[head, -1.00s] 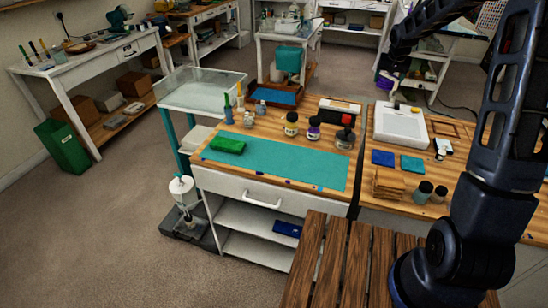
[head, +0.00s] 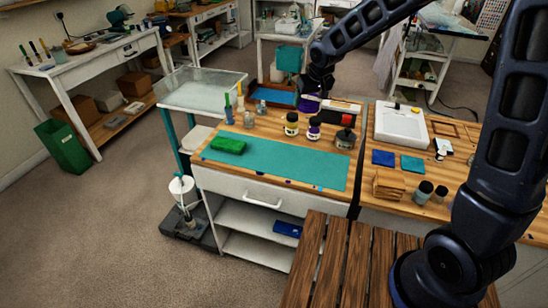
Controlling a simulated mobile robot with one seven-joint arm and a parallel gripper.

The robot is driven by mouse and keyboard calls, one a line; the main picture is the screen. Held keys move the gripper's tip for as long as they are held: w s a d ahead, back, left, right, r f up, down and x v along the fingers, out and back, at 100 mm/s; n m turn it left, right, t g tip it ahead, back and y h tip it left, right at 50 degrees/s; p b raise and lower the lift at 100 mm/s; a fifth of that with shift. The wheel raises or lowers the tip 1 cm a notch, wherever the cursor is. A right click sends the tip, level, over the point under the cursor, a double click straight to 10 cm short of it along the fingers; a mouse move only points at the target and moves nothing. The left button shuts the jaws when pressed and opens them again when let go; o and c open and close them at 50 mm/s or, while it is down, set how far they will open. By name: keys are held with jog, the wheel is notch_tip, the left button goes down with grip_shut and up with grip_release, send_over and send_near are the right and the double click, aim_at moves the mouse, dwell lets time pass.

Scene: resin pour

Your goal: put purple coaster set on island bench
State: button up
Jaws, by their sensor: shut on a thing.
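The purple coaster set (head: 309,104) is in my gripper (head: 317,93), near the back edge of the wood-topped bench (head: 268,122) with the teal mat. My gripper is shut on it, and the fingers are small and dark at this distance. The set is between the blue-lined tray and a black box with a pale top. I cannot tell whether it touches the bench top or hangs just above it.
A green block (head: 228,146) lies on the teal mat (head: 290,168). Several jars (head: 314,129) stand behind the mat. A white tray device (head: 400,122), blue and teal coaster sets (head: 383,158) and a wooden stack (head: 388,184) occupy the right bench. The mat's middle is clear.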

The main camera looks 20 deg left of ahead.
jog(key=s+a+n, duration=0.1)
jog(key=s+a, duration=0.2)
jog(key=s, duration=0.4)
jog(key=f, duration=2)
jog(key=shift+w+d+f, duration=0.1)
jog(key=shift+w+f, duration=0.05)
jog(key=shift+w, duration=0.05)
jog(key=o, duration=1.1)
jog(key=shift+f, duration=0.1)
jog(key=shift+o, duration=0.2)
jog(key=v, duration=1.2)
jog(key=shift+d, duration=0.2)
jog(key=shift+w, duration=0.1)
